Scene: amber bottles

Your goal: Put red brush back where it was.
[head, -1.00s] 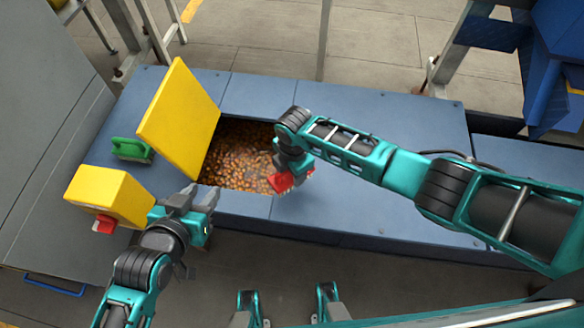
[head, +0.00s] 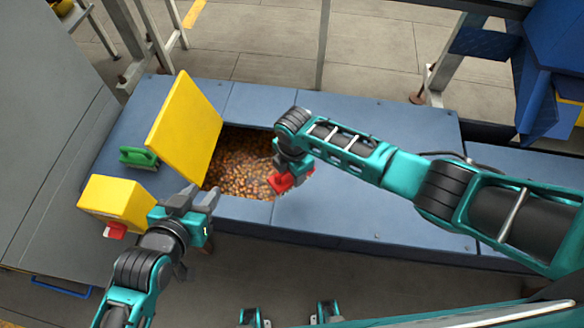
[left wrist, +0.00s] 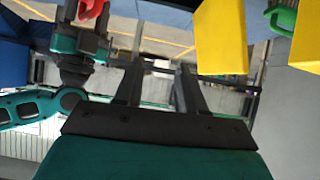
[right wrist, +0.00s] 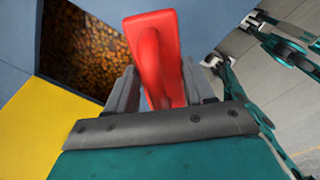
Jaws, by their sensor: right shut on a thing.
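The red brush (head: 283,182) is in my right gripper (head: 287,172), above the right front edge of the opening full of amber bottles. In the right wrist view the fingers of my right gripper (right wrist: 160,95) are shut on the handle of the red brush (right wrist: 152,50). The brush's underside is hidden there. My left gripper (head: 188,198) is empty with its fingers apart, beside the yellow box at the front left. In the left wrist view my left gripper's fingers (left wrist: 158,80) also stand apart, with nothing between them.
A yellow lid (head: 183,128) stands tilted up at the left of the opening (head: 238,165). A green brush (head: 138,157) lies on the blue top left of it. A yellow box (head: 118,200) with a red part (head: 115,230) is at the front left. The blue top (head: 350,215) right of the opening is clear.

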